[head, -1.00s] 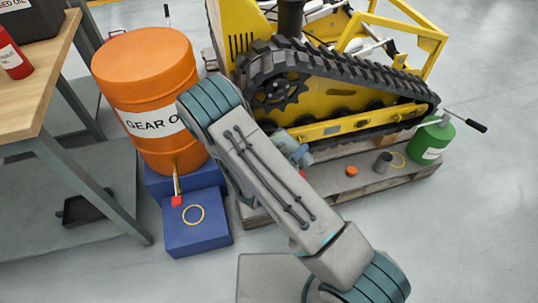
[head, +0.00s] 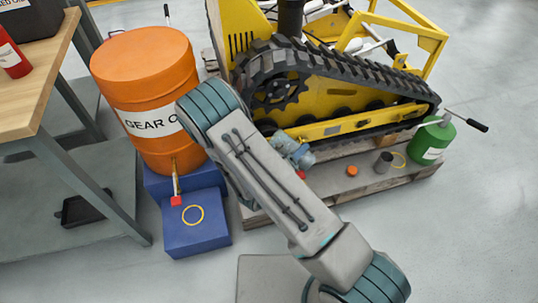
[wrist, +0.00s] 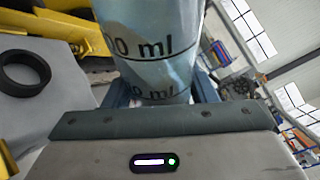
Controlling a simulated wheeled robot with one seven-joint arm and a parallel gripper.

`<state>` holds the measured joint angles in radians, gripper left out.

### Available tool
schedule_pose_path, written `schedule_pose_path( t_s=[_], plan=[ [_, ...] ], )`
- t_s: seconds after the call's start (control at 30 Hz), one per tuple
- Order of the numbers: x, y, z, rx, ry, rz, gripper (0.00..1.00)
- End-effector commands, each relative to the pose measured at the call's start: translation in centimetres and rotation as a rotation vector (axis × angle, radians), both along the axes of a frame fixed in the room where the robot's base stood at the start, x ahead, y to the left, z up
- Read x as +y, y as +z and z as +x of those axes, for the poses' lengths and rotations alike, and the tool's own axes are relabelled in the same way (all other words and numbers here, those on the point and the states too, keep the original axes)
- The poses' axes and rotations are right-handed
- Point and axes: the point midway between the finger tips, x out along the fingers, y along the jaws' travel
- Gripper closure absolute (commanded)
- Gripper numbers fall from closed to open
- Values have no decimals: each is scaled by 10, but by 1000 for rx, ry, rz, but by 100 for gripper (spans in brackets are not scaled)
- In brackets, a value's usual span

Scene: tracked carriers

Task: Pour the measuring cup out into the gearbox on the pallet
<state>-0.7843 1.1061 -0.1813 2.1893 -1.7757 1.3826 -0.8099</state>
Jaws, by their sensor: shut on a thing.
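The measuring cup (wrist: 155,50) fills the middle of the wrist view, pale blue and see-through with black ml marks. My gripper (wrist: 162,92) is shut on it, with a finger on each side. The cup's rim and contents are out of view. A grey surface with a raised black ring (wrist: 26,73) lies left of the cup, apart from it; it looks like the gearbox with its filler opening. In the head view my arm hides most of this area. A blue-grey piece (head: 295,151) shows behind my arm above the pallet (head: 400,178); I cannot tell whether it is wrist or cup.
A yellow tracked carrier (head: 345,128) stands behind my arm. On the pallet are an orange cap (head: 352,170), a grey cylinder (head: 383,162), a yellow ring (head: 399,160) and a green can (head: 433,140). An orange gear oil drum (head: 150,95) stands left. Floor at right is clear.

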Motion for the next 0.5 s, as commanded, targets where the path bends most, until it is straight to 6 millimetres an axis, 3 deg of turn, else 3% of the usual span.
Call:
schedule_pose_path(
  t_s=[0.5],
  plan=[
    [-2,-3,0,25,0,-65,78]
  ],
)
